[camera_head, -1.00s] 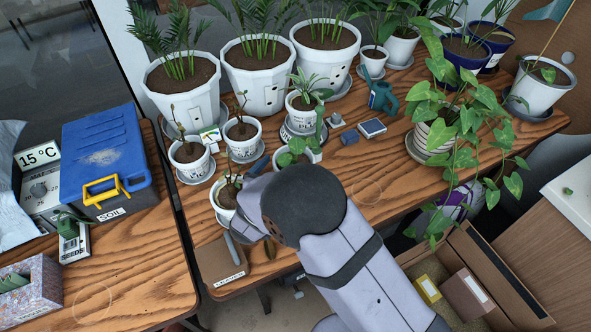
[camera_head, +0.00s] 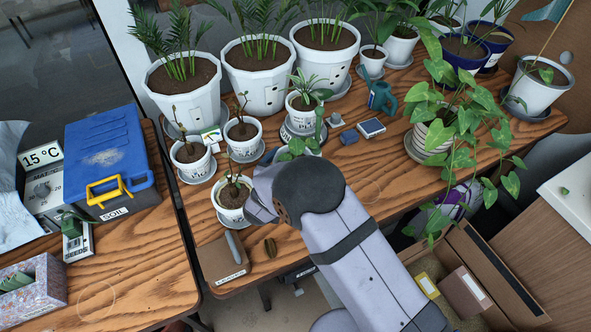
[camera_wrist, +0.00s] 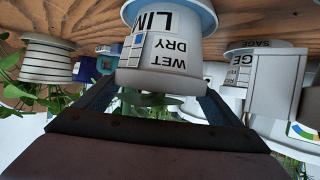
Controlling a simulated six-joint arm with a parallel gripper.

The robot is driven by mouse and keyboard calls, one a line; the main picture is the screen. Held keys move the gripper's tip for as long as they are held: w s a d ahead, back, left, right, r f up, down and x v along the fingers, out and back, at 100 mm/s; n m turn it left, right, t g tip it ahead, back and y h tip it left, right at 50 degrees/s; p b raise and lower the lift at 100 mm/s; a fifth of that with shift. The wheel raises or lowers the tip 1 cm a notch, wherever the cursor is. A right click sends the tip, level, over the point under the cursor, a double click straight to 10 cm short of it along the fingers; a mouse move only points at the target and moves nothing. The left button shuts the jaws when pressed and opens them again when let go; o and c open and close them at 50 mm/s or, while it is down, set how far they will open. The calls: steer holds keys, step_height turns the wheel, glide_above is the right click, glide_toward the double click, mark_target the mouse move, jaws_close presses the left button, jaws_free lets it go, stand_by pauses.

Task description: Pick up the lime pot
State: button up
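The lime pot (camera_wrist: 165,48) is a white pot marked "LIM", "WET" and "DRY", upside down in the wrist view, with a light blue rim or saucer edge and green leaves. In the head view its rim (camera_head: 314,153) and leaves show only in part, behind my arm; its front is hidden. My gripper (camera_wrist: 160,95) is open, with one finger on each side below the pot's label. I cannot tell whether either finger touches it. In the head view my gripper (camera_head: 262,192) is low over the table, its fingertips mostly hidden.
A small white pot (camera_head: 232,214) with a seedling stands close left of my gripper. A sage pot (camera_wrist: 250,58) stands to the right in the wrist view. A trailing plant in a striped pot (camera_head: 424,146) stands right.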

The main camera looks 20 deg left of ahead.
steer(key=shift+r, duration=0.1)
steer(key=c, duration=0.8)
step_height(320, 180, up, 10)
steer(key=shift+s+b, duration=0.1)
steer(key=shift+b, duration=0.2)
